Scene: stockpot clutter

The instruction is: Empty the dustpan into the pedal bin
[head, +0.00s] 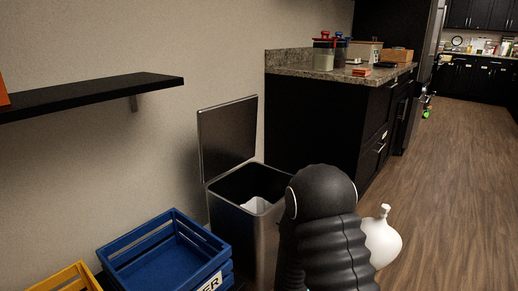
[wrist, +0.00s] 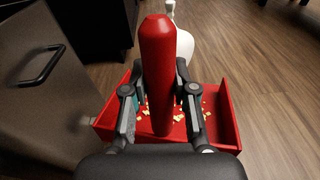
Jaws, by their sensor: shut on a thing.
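A steel pedal bin (head: 237,232) stands against the wall in the head view, its lid raised and a white liner or paper inside. A red dustpan (wrist: 227,115) fills the lower middle of the wrist view, with several yellowish crumbs (wrist: 178,118) on its floor. My gripper (wrist: 160,88) is shut on the dustpan's thick red handle, one finger on each side. A small teal patch (wrist: 134,100) shows behind the left finger; I cannot tell what it is. In the head view my dark arm hides the gripper and dustpan, right of the bin.
A blue crate (head: 165,250) and a yellow crate (head: 68,280) stand left of the bin. A black shelf (head: 90,97) juts from the wall. A black counter (head: 320,125) stands behind. A white rounded object (head: 382,240) is right of my arm. Wooden floor is open at right.

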